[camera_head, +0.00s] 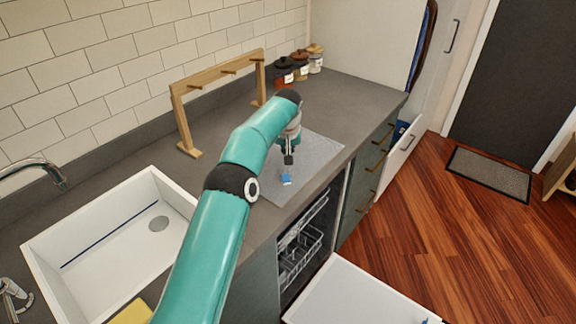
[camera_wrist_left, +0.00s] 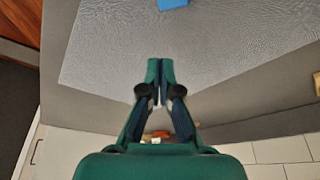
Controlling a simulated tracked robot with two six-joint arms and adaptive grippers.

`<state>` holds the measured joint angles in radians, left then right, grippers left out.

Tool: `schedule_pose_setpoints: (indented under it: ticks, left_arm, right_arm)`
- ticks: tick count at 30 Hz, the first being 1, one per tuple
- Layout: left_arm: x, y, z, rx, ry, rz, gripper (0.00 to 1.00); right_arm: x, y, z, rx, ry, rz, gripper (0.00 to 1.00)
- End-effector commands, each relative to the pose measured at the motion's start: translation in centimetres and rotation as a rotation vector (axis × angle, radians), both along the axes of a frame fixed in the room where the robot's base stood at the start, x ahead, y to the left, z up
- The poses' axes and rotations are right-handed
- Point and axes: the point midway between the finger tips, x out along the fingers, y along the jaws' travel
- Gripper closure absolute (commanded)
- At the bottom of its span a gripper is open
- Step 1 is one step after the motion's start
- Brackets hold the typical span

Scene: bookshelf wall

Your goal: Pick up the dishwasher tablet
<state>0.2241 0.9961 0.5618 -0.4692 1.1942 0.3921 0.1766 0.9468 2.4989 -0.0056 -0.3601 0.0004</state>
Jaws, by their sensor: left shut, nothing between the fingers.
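The dishwasher tablet (camera_head: 287,181) is a small blue block lying on a grey textured mat (camera_head: 318,155) on the counter. In the left wrist view the tablet (camera_wrist_left: 172,3) is cut off by the top edge. My left gripper (camera_head: 288,160) points down above the mat, close to the tablet. In the wrist view its fingertips (camera_wrist_left: 160,68) are together, with nothing between them and a stretch of bare mat separating them from the tablet in the picture. My right gripper is not in view.
A wooden rack (camera_head: 215,88) stands behind the mat, with several lidded jars (camera_head: 284,72) farther back. A white sink (camera_head: 110,235) is at the left. Below the counter's front edge, the dishwasher door (camera_head: 355,297) is open, showing its rack (camera_head: 300,250).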

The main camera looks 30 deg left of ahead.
Motion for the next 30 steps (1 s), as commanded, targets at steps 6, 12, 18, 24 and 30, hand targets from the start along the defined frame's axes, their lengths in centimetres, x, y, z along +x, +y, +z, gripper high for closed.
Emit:
schedule_pose_setpoints:
  ticks: [6,12,18,24,30]
  left_arm:
    - [1.0,0.6,-3.6,-0.001,0.002,-0.001,1.00]
    - [0.1,0.0,-3.4,0.000,0.000,-0.002,1.00]
    - [-1.0,-0.8,-3.3,-0.001,0.001,-0.003,1.00]
    - [-1.9,-1.4,-3.3,0.000,0.000,-0.002,1.00]
    - [-2.3,-1.6,-3.3,-0.001,-0.002,-0.002,1.00]
  right_arm:
    - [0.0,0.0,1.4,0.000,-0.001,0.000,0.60]
    - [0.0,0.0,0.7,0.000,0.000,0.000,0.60]
    - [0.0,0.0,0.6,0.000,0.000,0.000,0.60]
    - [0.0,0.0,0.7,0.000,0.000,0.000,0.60]
    - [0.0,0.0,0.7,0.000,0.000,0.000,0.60]
